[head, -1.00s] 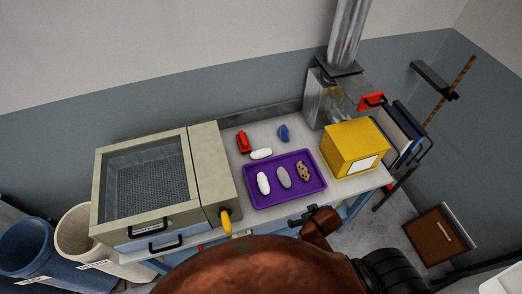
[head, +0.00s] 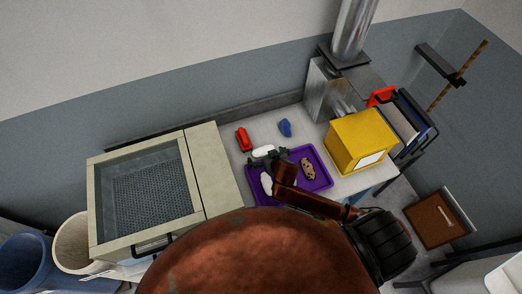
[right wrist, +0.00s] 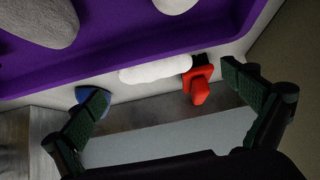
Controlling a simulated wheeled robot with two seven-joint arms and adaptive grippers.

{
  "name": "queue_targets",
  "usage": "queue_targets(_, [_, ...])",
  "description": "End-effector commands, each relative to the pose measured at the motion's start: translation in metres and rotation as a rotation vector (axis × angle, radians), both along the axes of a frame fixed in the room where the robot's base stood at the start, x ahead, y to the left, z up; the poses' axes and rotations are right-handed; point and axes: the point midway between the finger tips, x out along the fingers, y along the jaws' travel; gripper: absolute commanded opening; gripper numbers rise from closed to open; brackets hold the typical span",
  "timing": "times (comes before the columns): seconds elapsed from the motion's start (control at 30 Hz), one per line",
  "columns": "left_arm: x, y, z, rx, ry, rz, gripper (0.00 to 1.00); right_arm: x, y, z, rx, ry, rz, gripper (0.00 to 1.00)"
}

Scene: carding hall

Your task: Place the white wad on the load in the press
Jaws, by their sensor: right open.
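A white wad (head: 266,182) lies in the purple tray (head: 324,183), partly hidden by my right gripper; it shows at the top edge of the right wrist view (right wrist: 175,4). A second, elongated white piece (head: 263,150) lies on the table just behind the tray and also shows in the right wrist view (right wrist: 155,70). My right gripper (head: 268,157) is open and empty above the tray's far side. In the right wrist view its fingers (right wrist: 170,105) stand wide apart, touching nothing. My left gripper is out of view. I cannot tell for certain which machine is the press.
A grey wad (right wrist: 40,20) and a brown speckled wad (head: 307,168) share the tray. A red object (head: 243,138) and a blue lump (head: 285,127) lie behind it. A mesh-floored, windowed box (head: 150,185) stands left, a yellow box (head: 358,140) right, a metal duct unit (head: 325,88) behind.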

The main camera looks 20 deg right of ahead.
Motion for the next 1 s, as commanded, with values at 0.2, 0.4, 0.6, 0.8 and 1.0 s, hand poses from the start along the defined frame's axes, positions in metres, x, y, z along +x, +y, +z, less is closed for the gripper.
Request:
queue_targets(0.2, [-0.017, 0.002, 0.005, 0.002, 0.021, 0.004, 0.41, 0.018, -0.009, -0.018, -0.004, 0.001, -0.008, 1.00])
queue_targets(0.4, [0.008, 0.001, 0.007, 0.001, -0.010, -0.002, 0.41, 0.032, -0.008, -0.035, -0.001, 0.002, -0.007, 1.00])
queue_targets(0.6, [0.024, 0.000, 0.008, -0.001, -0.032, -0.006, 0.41, 0.034, -0.007, -0.036, -0.001, 0.001, -0.005, 1.00])
queue_targets(0.8, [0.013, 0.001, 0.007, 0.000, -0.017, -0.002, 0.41, 0.035, -0.006, -0.036, -0.001, 0.001, -0.004, 0.90])
queue_targets(1.0, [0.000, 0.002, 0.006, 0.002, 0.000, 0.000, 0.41, 0.035, -0.006, -0.036, -0.001, 0.001, -0.004, 0.77])
